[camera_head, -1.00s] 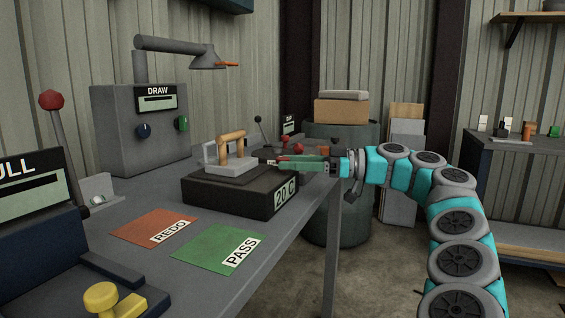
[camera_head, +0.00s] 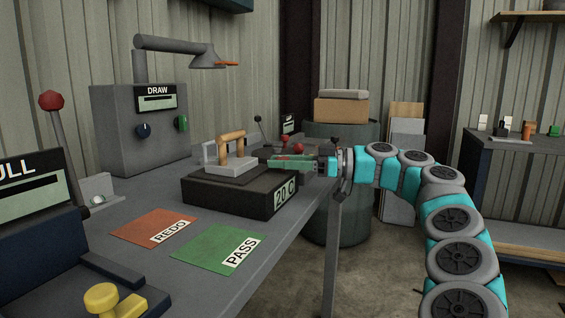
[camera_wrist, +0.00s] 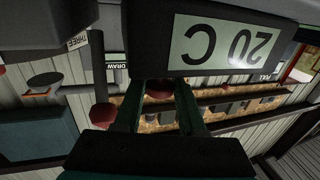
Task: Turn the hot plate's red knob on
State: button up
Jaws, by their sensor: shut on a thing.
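The hot plate (camera_head: 228,198) is a low black block on the bench, with a "20 C" display on its right end; the display also fills the top of the wrist view (camera_wrist: 222,43), upside down. The red knob (camera_wrist: 160,88) shows just below the display in the wrist view, between my fingertips. My gripper (camera_wrist: 160,92) is shut on it. In the head view my gripper (camera_head: 278,163) reaches in from the right at the hot plate's far right corner, and its fingers hide the knob there.
A grey block with a wooden handle (camera_head: 232,146) stands on the hot plate. Orange REDO (camera_head: 150,224) and green PASS (camera_head: 215,245) mats lie in front. The grey DRAW box (camera_head: 140,130) stands behind left. A drum with boxes (camera_head: 340,110) stands beyond the bench.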

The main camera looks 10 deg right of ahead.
jog(key=shift+s+f+m+t+b, duration=0.1)
jog(key=shift+f+m+t+b, duration=0.2)
jog(key=shift+b, duration=1)
grip_shut()
jog(key=shift+t+h+b, duration=0.3)
jog(key=shift+t+b, duration=0.1)
jog(key=shift+b, duration=0.15)
jog(key=m+t+h+b, duration=0.1)
jog(key=m+t+b, duration=0.1)
jog(key=b, duration=0.2)
jog(key=shift+f, duration=0.1)
jog(key=m+t+h+b, duration=0.2)
jog(key=t+b, duration=0.1)
jog(key=b, duration=0.1)
jog(key=m+t+h+b, duration=0.2)
jog(key=h, duration=0.1)
jog(key=shift+r+m+h, duration=0.2)
jog(key=shift+m+h, duration=0.1)
jog(key=shift+m, duration=0.1)
jog(key=shift+r+m+t+h, duration=0.2)
jog(key=shift+m+t+h, duration=1.2)
jog(key=shift+h, duration=0.7)
jog(key=shift+m+h, duration=0.3)
jog(key=shift+r, duration=0.1)
